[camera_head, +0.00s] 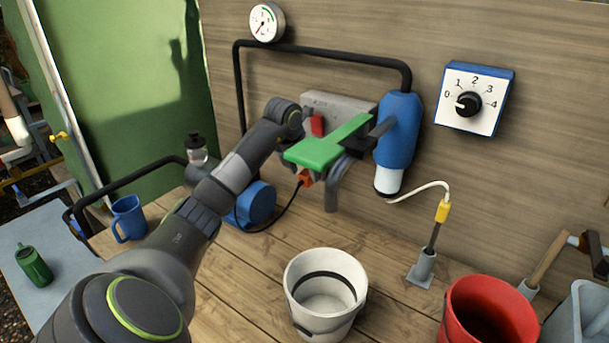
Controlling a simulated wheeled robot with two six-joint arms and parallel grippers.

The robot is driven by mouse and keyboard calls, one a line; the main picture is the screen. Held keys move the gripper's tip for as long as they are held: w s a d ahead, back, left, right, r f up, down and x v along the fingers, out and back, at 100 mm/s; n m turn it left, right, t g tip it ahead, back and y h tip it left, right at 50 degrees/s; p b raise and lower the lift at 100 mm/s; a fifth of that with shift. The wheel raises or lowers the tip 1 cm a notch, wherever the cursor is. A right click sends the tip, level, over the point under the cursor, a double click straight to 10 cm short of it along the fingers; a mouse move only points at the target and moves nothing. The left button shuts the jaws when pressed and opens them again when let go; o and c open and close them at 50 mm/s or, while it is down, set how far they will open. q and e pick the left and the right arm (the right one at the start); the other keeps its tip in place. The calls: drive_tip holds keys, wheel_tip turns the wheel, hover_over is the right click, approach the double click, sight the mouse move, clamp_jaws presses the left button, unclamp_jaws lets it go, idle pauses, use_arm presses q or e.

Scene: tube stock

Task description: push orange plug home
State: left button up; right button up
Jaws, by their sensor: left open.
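The orange plug (305,178) shows low on the front of the grey wall box (340,103), with a black cable running down from it to the left. How deep it sits in its socket cannot be told, since a flat green paddle lever (322,150) covers the area just above it. My left arm reaches in from the lower left, and its left gripper (298,136) is beside the box, above and slightly left of the plug. The gripper is open; its fingertips are mostly hidden behind the lever. I cannot tell whether it touches the plug. My right gripper is out of view.
A grey pipe (333,192) and a blue cylinder (398,135) crowd the plug's right side. A blue motor-like drum (257,203) stands to its left. A white bucket (325,318) and a red bucket (452,325) stand in front. Bare planks lie between.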

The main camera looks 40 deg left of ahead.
use_arm(q)
drive_tip(key=b+v, duration=0.1)
drive_tip(key=v, duration=1.4)
drive_tip(key=shift+s+r, duration=0.2)
drive_tip(key=shift+r, duration=0.05)
drive_tip(key=shift+d, duration=0.1)
